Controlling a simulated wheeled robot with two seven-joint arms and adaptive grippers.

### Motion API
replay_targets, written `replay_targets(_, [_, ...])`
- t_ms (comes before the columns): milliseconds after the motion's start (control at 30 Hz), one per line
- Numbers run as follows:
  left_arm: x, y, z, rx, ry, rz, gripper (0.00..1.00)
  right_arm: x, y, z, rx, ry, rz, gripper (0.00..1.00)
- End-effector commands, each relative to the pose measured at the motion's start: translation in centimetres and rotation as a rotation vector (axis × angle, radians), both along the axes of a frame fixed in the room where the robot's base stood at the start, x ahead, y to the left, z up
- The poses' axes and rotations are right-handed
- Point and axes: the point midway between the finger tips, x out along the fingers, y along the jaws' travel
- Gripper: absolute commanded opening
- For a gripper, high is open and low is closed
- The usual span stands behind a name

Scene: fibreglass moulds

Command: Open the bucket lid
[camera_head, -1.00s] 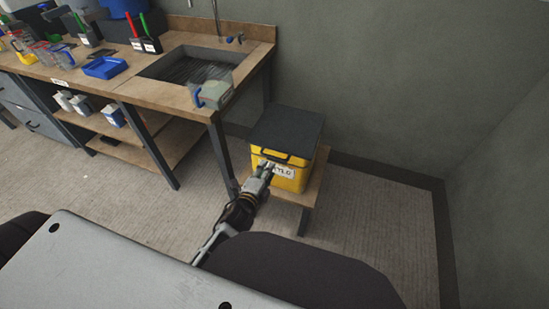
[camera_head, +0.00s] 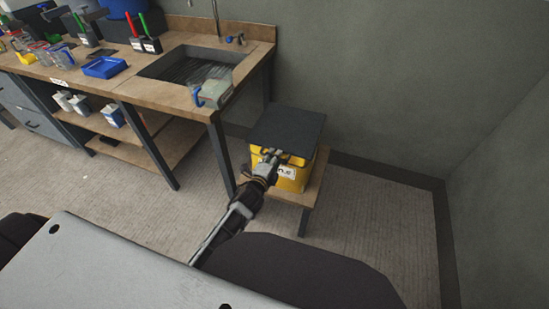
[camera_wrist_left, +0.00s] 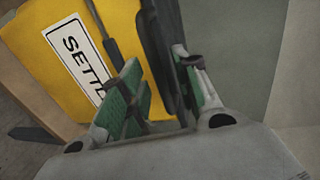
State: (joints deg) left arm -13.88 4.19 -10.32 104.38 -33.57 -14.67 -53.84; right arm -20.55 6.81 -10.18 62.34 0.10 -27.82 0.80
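The yellow bucket (camera_head: 296,180) is box-shaped, with a white label on its front. It stands on a low wooden stand, with its flat dark lid (camera_head: 290,128) on top. My left gripper (camera_head: 272,156) is at the lid's front edge, near the front handle. In the left wrist view, the yellow wall (camera_wrist_left: 50,60) with its label fills the left side. The dark lid edge (camera_wrist_left: 163,45) runs between the two green-padded fingers (camera_wrist_left: 160,85). The fingers are apart; I cannot tell whether they touch the lid. My right gripper is not in view.
The wooden stand (camera_head: 312,195) is beside the workbench (camera_head: 150,95), which has a sink (camera_head: 190,68) and a jug (camera_head: 215,92) near its corner. The bench leg is close left of the bucket. A wall rises behind; open floor (camera_head: 375,230) lies to the right.

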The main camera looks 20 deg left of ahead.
Motion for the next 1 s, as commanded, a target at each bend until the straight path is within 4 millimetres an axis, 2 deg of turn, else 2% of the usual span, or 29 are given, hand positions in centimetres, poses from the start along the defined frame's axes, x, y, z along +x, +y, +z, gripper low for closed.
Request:
replay_targets(167, [0.7, -0.05, -0.14, 0.0, 0.0, 0.0, 0.32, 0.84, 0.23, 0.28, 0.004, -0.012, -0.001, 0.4])
replay_targets(533, [0.87, -0.06, -0.14, 0.0, 0.0, 0.0, 0.32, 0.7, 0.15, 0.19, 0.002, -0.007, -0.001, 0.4])
replay_targets(767, [0.86, -0.05, -0.14, 0.0, 0.0, 0.0, 0.02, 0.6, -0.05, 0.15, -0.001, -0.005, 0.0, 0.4])
replay_targets(1000, [0.84, -0.05, -0.17, 0.0, 0.0, 0.0, 0.0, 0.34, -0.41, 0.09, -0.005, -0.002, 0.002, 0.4])
